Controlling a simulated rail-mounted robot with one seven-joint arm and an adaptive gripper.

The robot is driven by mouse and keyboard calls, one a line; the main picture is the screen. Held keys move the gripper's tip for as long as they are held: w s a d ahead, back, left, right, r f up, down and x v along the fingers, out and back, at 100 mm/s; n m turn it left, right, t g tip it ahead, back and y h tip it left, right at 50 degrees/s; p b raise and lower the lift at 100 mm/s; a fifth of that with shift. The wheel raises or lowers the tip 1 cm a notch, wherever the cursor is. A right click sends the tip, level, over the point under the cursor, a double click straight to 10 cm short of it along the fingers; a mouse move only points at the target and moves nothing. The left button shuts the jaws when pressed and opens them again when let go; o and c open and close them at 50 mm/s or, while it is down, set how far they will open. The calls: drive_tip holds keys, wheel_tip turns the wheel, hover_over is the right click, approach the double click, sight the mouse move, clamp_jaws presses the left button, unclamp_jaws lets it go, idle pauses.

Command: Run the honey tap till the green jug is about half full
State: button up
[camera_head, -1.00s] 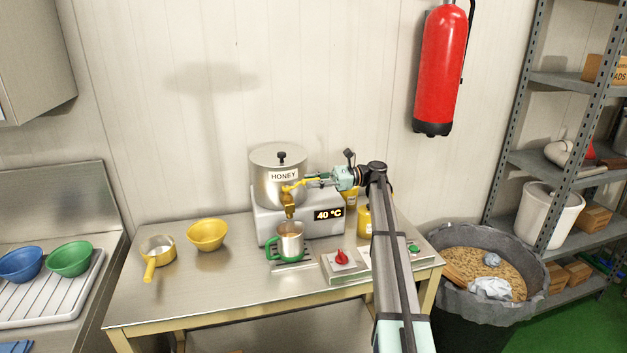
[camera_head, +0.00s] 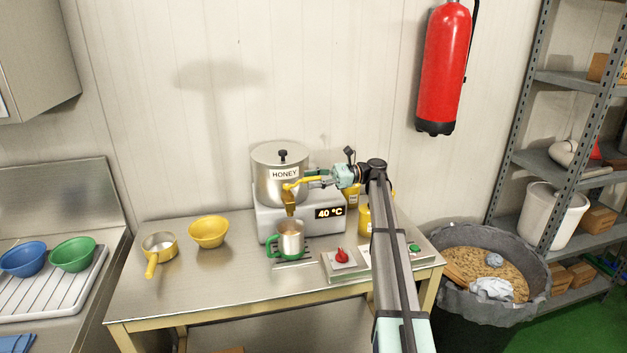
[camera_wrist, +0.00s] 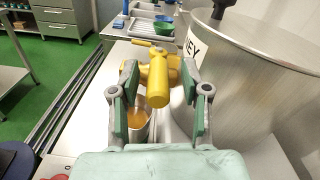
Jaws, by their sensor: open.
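The steel honey pot (camera_head: 280,185) with its HONEY label stands on a white heater reading 40 °C. Its yellow tap (camera_head: 290,200) points down over the steel jug with green handle and base (camera_head: 291,240). In the wrist view, the tap (camera_wrist: 158,82) sits between the fingers of my gripper (camera_wrist: 159,85). They are open, one on each side; I cannot tell if either touches it. The jug (camera_wrist: 140,133) shows below the tap, partly hidden, with orange honey (camera_wrist: 137,118) inside.
A red knob (camera_head: 341,255) sits on a control box right of the jug. A yellow bowl (camera_head: 208,232) and a yellow-handled pan (camera_head: 159,248) stand left on the steel table (camera_head: 220,285). Yellow containers (camera_head: 364,218) stand behind my arm. The table's front left is clear.

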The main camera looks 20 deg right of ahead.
drive_tip(key=d, duration=0.7)
drive_tip(key=shift+s+d, duration=0.2)
drive_tip(key=shift+s, duration=0.05)
drive_tip(key=shift+d, duration=0.1)
